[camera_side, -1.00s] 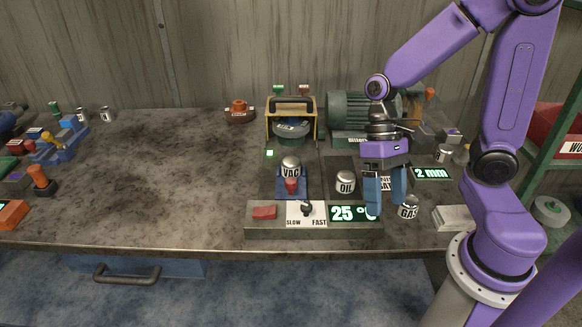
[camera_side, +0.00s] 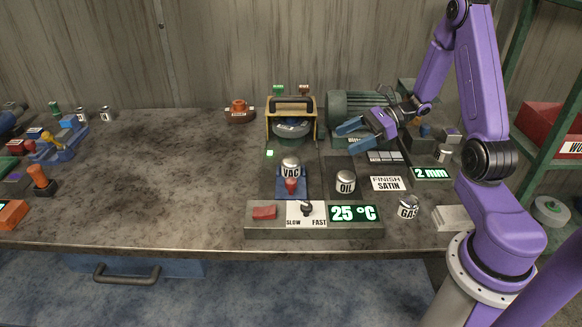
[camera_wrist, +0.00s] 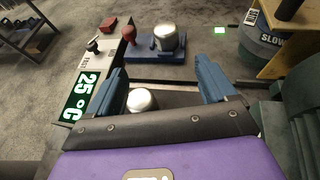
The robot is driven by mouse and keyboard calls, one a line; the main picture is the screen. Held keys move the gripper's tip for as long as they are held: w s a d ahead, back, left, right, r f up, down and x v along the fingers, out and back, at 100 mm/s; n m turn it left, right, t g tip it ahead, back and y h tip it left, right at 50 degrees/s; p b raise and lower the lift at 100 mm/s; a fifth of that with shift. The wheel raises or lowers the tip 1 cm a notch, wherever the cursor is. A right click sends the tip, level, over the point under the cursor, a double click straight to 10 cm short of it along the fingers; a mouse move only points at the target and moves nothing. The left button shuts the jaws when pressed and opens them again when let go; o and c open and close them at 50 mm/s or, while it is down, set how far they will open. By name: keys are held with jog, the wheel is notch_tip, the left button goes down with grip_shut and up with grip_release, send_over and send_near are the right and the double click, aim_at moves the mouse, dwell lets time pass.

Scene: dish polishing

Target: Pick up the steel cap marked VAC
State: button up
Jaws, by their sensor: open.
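The steel cap marked VAC (camera_side: 290,167) sits on a blue stand (camera_side: 291,187), with a red knob in front of it. In the wrist view the VAC cap (camera_wrist: 166,38) shows beyond my fingertips, on the blue stand beside the red knob (camera_wrist: 129,33). My gripper (camera_side: 343,135) is open and empty, up and to the right of the cap, with its blue fingers pointing left. In the wrist view my gripper (camera_wrist: 165,75) has its fingers wide apart. A steel cap marked OIL (camera_side: 345,181) stands right of the VAC cap; a GAS cap (camera_side: 408,207) is farther right.
A control panel (camera_side: 262,232) with a red switch, speed dial and 25 °C display lies in front. A wooden-sided polishing unit (camera_side: 291,125) stands behind the VAC cap, and a green motor (camera_side: 350,110) behind right. The left-middle bench (camera_side: 170,180) is clear.

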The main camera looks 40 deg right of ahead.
send_near(292, 159)
jog(key=a+f, duration=0.1)
jog(key=w+a+f, duration=0.1)
jog(key=a+f, duration=0.1)
jog(key=a, duration=0.1)
jog(key=shift+w, duration=0.4)
jog(key=shift+x, duration=2.7)
jog(key=shift+w+d, duration=0.15)
jog(key=c, duration=1.3)
jog(key=shift+r, duration=0.15)
